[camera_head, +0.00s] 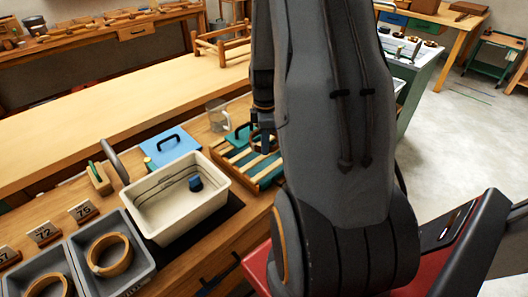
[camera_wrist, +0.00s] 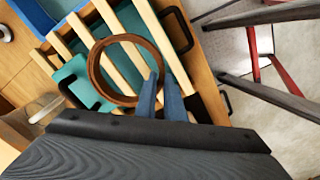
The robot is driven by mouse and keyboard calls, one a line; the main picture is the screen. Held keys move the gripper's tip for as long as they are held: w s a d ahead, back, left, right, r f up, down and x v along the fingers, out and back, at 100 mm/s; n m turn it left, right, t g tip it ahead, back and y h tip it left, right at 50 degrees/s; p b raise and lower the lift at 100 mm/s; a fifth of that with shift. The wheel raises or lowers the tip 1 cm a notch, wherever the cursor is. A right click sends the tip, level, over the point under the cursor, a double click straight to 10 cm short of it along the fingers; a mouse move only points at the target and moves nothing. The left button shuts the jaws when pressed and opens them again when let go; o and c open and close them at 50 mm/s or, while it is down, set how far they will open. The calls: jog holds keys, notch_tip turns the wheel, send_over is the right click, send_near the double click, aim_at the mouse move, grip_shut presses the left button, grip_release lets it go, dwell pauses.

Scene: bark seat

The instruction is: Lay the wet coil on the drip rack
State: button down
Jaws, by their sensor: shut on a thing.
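The coil (camera_wrist: 93,72) is a dark brown wooden ring in the wrist view. My gripper (camera_wrist: 160,90) is shut on the near right part of its rim. The drip rack (camera_wrist: 150,20) lies under it, with pale wooden slats over a teal tray. The coil appears flat above the slats; I cannot tell whether it touches them. In the head view the rack (camera_head: 236,164) stands right of the white basin, and my gripper (camera_head: 263,135) is over its far part. My arm hides the right side there, and the coil shows only in part.
A white basin (camera_head: 158,236) holds water and a dark blue cylinder (camera_head: 195,183).

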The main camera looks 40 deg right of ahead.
jog(key=shift+f+p, duration=0.6)
jog(key=shift+f, duration=1.7)
jog(key=c, duration=1.8)
grip_release()
jog(key=shift+f, duration=0.1)
jog(key=shift+c, duration=0.2)
